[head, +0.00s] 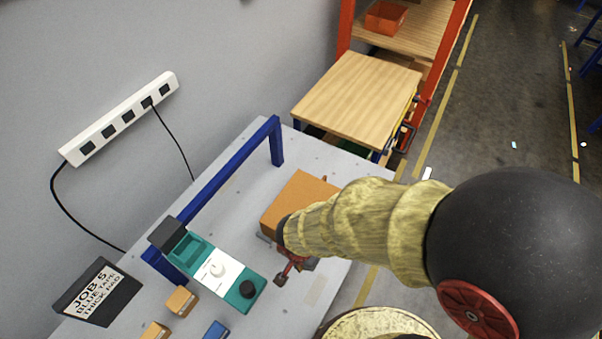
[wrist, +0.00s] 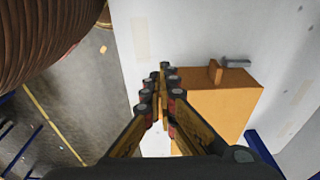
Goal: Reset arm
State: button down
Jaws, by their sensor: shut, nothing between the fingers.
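My gripper (head: 285,272) is over the right part of the grey table (head: 337,262); my own arm hides part of it in the head view. In the wrist view its fingers (wrist: 165,75) are together and empty. The orange-brown box (wrist: 222,100) is to the right of the fingers there; I cannot tell whether they touch it. In the head view the box (head: 300,195) is behind my wrist and partly hidden.
A blue frame (head: 225,178) stands along the table's wall side. A job sign (head: 97,292), two small orange boxes (head: 181,301) and a blue box (head: 216,331) are at the front left. A wooden-topped cart (head: 357,95) stands beyond the table. Open floor (head: 500,120) is to the right.

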jog(key=d+r+n+t+b, duration=0.2)
jog(key=d+r+n+b, duration=0.1)
jog(key=d+r, duration=0.5)
jog(key=s+d+r+n+t+b, duration=0.1)
jog(key=d+r+b, duration=0.4)
jog(key=r, duration=1)
jog(key=shift+s+d+n+t+y, duration=0.15)
jog(key=shift+d+n+t+y, duration=0.35)
jog(key=shift+d+n, duration=1.05)
jog(key=shift+d, duration=0.1)
jog(key=c, duration=2.6)
grip_release()
